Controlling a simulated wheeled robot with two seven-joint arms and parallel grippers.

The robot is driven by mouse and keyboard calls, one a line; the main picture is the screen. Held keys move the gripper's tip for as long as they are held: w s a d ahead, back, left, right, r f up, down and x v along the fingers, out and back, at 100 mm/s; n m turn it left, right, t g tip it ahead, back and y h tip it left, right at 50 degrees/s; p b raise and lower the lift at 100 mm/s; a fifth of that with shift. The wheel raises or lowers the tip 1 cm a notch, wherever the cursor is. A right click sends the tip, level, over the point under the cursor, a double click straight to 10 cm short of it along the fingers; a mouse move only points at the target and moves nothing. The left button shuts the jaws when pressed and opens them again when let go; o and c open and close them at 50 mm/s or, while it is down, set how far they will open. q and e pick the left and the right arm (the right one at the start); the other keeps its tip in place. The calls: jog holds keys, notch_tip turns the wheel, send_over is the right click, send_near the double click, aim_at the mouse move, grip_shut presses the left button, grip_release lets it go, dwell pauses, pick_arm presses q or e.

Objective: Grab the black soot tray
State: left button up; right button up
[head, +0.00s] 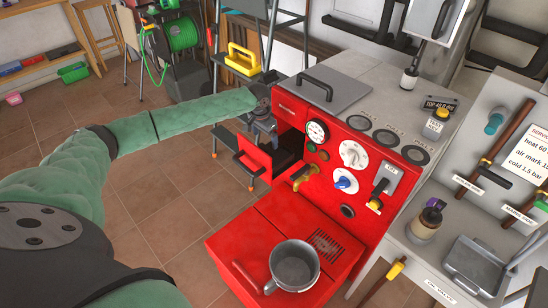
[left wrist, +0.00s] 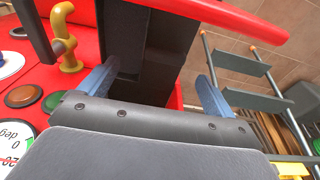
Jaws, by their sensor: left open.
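The red boiler (head: 330,125) has a dark opening (head: 288,150) at its left side, with a red door (head: 253,157) swung open. My left gripper (head: 264,124) is beside this opening, above the door. In the left wrist view my left gripper (left wrist: 158,88) is open, its two blue fingers apart in front of the dark interior. A black, box-like shape (left wrist: 150,62) shows inside, between the fingers. It may be the soot tray, but I cannot tell for sure. Nothing is visibly held. My right gripper is out of view.
A yellow tap (left wrist: 66,40) sticks out close to the opening. A metal pot (head: 294,264) stands on the low red box (head: 265,225) in front. A step ladder (left wrist: 240,68) stands beyond the door. A grey scoop-like pan (head: 474,268) lies on the right bench.

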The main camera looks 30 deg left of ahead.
aim_at(265, 147)
pick_arm(q)
jog(key=shift+w+a+f, duration=0.15)
jog(key=shift+f, duration=0.5)
jog(key=shift+w+a+f+p, duration=0.15)
jog(key=shift+f+p, duration=0.2)
jog(key=shift+f, duration=0.2)
jog(key=shift+w+f+p, duration=0.1)
jog(key=shift+f+p, duration=0.25)
jog(key=shift+f, duration=0.2)
jog(key=shift+w+f, duration=0.1)
jog(key=shift+f, duration=1)
jog(key=c, duration=1.3)
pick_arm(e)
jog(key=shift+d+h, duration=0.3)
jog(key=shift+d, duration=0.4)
